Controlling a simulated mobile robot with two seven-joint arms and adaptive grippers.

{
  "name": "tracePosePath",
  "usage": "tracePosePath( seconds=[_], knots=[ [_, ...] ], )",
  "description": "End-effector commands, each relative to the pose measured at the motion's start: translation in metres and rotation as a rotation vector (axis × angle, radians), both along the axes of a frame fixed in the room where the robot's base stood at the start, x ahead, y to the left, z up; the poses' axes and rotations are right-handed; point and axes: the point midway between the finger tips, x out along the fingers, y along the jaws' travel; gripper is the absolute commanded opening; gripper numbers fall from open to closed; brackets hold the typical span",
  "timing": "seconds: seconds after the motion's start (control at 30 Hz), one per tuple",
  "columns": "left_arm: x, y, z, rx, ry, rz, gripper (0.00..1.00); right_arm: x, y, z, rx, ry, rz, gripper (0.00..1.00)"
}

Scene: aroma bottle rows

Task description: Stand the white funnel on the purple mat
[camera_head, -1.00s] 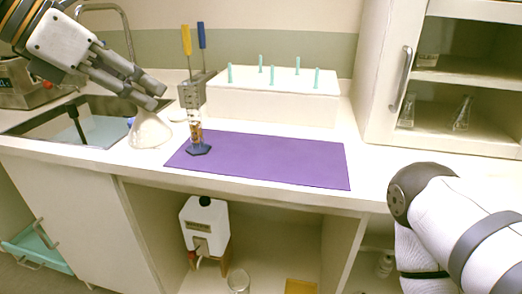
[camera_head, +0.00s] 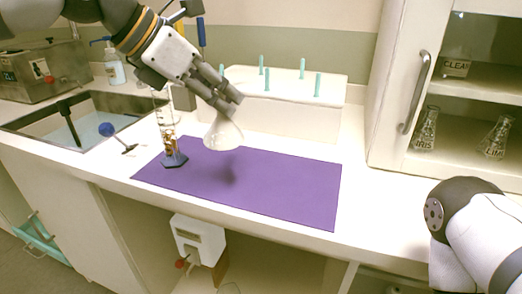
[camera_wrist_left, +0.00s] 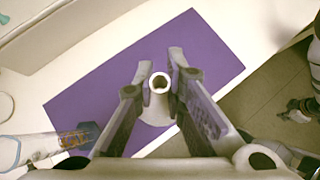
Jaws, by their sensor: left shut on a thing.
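The white funnel (camera_head: 223,135) hangs from my left gripper (camera_head: 230,100), wide mouth down and slightly tilted. The gripper is shut on its narrow stem. The funnel is above the purple mat (camera_head: 285,190), with its shadow on the mat below and a gap between. In the left wrist view the funnel's round stem opening (camera_wrist_left: 160,83) shows between the fingers (camera_wrist_left: 160,85), with the mat (camera_wrist_left: 95,95) behind it.
A glass cylinder with a blue foot (camera_head: 174,160) stands at the mat's left end. A white box with teal pegs (camera_head: 290,112) stands behind the mat. A sink (camera_head: 90,118) is left, and a cabinet with flasks (camera_head: 425,130) right. The mat's middle and right are clear.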

Motion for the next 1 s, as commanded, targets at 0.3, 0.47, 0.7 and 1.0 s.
tracePosePath(
  seconds=[0.3, 0.47, 0.7, 1.0],
  knots=[
    [0.024, -0.062, -0.059, 0.000, 0.001, -0.001, 0.00, -0.004, 0.000, -0.005, 0.000, 0.016, 0.000, 0.00],
    [0.029, -0.075, -0.080, 0.002, 0.001, -0.001, 0.00, -0.005, 0.000, -0.005, 0.000, 0.017, 0.000, 0.00],
    [0.028, -0.074, -0.102, -0.002, -0.003, 0.001, 0.00, -0.004, 0.000, -0.004, 0.000, 0.014, 0.000, 0.00],
    [0.028, -0.073, -0.105, -0.001, -0.002, 0.001, 0.20, -0.004, 0.000, -0.004, 0.000, 0.014, 0.000, 0.00]
  ],
)
